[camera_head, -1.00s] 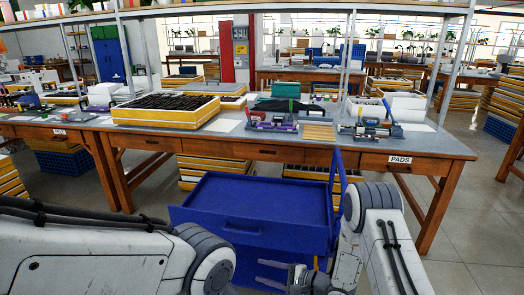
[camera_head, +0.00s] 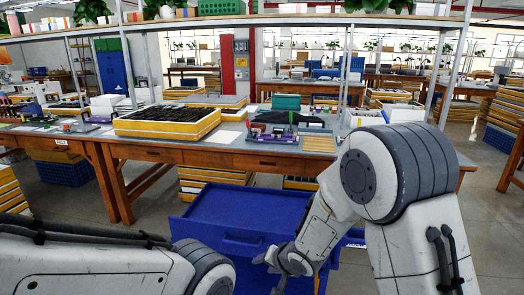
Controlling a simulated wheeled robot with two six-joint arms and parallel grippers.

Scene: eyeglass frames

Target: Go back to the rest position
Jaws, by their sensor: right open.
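My right arm, white and grey, rises in the right half of the head view and bends down to the left. My right gripper (camera_head: 270,271) is low in the middle of the picture, in front of the blue cart, with its fingers apart and nothing seen between them. My left arm comes in at the lower left. My left gripper is outside the picture.
A blue cart (camera_head: 228,215) stands in front of a wooden workbench (camera_head: 195,156). On the bench are a yellow-edged tray of dark eyeglass frames (camera_head: 168,115) and a tool holder (camera_head: 272,128). My right arm hides the bench's right part. Grey floor (camera_head: 495,225) is clear at right.

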